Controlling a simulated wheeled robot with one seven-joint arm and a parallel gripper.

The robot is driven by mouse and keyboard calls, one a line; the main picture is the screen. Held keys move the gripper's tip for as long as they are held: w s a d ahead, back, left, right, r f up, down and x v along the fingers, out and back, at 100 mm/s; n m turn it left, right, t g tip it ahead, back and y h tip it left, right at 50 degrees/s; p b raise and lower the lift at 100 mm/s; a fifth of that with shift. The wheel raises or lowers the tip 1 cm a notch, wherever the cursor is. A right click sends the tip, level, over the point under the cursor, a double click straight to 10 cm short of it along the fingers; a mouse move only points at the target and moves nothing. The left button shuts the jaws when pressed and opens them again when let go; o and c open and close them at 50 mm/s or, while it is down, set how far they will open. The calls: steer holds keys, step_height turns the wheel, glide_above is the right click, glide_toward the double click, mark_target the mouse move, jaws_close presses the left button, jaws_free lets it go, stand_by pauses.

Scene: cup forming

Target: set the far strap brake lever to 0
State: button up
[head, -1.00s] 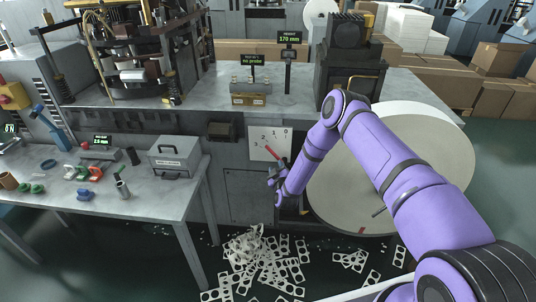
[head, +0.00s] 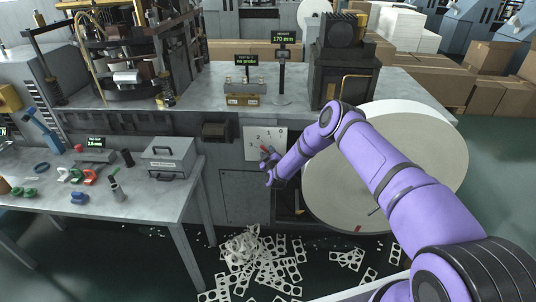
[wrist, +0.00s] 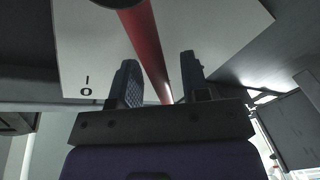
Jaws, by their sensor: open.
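The red brake lever (head: 264,149) stands out in front of a white dial plate (head: 280,135) with numbers, on the front of the grey machine. In the wrist view, the red lever (wrist: 145,35) runs between the two fingers of my gripper (wrist: 159,68). The fingers are open, with a gap visible on both sides of the lever. The white plate (wrist: 215,25) behind it shows a 0 and a tick mark at its lower left. In the head view, my gripper (head: 268,170) is at the lever's lower end and partly hides it. The number the lever points to is unclear.
A large pale roll (head: 400,160) stands right of the lever, close behind my arm. A side table (head: 150,205) with tools and a grey box (head: 172,163) is at the left. White scrap (head: 250,255) lies on the floor below.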

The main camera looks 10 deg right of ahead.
jaws_close()
steer(key=shift+d+r, duration=0.1)
steer(key=d+m, duration=0.1)
steer(key=m, duration=0.1)
steer(key=s+d+r+m+t, duration=0.1)
steer(key=m, duration=0.1)
steer(key=shift+d+r, duration=0.15)
steer(key=shift+d, duration=0.1)
steer(key=shift+s+d+r+m+t+h, duration=0.1)
steer(key=shift+s+d+m+h, duration=0.1)
steer(key=shift+d+m, duration=0.4)
steer(key=shift+s+d+r+m+t+h, duration=0.1)
steer(key=shift+d+m+h, duration=0.15)
steer(key=shift+m, duration=0.7)
steer(key=shift+s+d+m+t+h, duration=0.15)
steer(key=shift+d+m, duration=0.3)
steer(key=shift+m, duration=0.3)
jaws_free()
